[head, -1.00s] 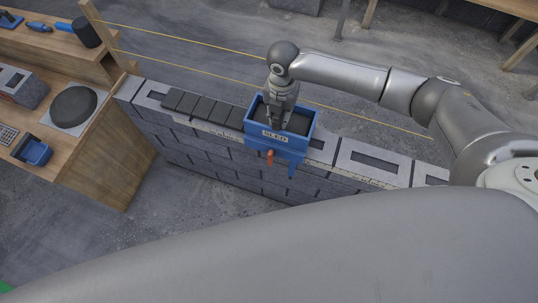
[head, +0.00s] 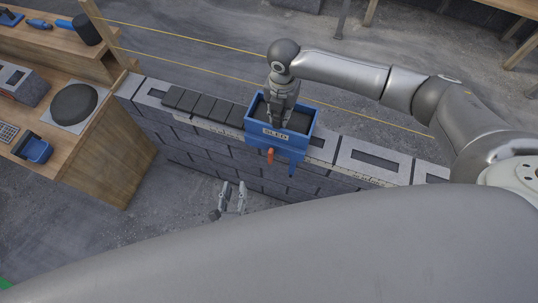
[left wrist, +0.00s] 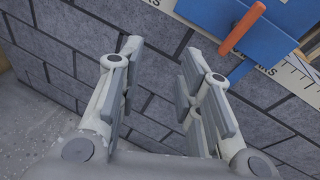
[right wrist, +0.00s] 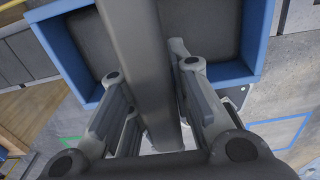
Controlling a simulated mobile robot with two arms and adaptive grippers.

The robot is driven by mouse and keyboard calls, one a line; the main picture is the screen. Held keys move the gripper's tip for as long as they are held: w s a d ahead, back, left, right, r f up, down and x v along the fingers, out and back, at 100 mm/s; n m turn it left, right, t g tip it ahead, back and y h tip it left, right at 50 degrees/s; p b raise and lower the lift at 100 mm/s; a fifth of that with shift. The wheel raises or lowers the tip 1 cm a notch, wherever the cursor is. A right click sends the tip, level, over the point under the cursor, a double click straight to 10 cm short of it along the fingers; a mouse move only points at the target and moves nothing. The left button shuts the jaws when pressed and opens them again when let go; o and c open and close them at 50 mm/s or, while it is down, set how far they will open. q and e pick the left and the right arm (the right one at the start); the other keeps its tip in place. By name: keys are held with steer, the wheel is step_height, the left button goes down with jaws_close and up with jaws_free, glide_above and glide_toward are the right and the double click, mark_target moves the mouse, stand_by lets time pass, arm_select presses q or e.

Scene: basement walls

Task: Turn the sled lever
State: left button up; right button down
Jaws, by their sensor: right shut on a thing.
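The blue sled (head: 278,143), labelled SLED, sits on top of the block wall. Its orange lever (head: 270,156) hangs on its front face; in the left wrist view the lever (left wrist: 242,28) lies tilted at the upper right. My left gripper (head: 233,186) is open and empty in front of the wall, below and left of the lever, apart from it. It also shows in the left wrist view (left wrist: 160,60). My right gripper (head: 275,117) reaches down into the sled and is shut on a dark bar (right wrist: 133,50) across the sled's inside.
The block wall (head: 205,155) runs across the view, with a row of dark mortar strips (head: 205,107) left of the sled. Yellow strings stretch behind it. A wooden bench (head: 100,165) with tools stands at the left. The floor before the wall is open.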

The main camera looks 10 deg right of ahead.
mark_target(269, 156)
arm_select(q)
steer(key=s+d+r+m+h, duration=0.3)
steer(key=d+r+m+h, duration=0.2)
steer(key=d+r, duration=0.1)
steer(key=x, duration=1.1)
steer(key=shift+w+f, duration=0.1)
steer(key=shift+w, duration=0.25)
jaws_close()
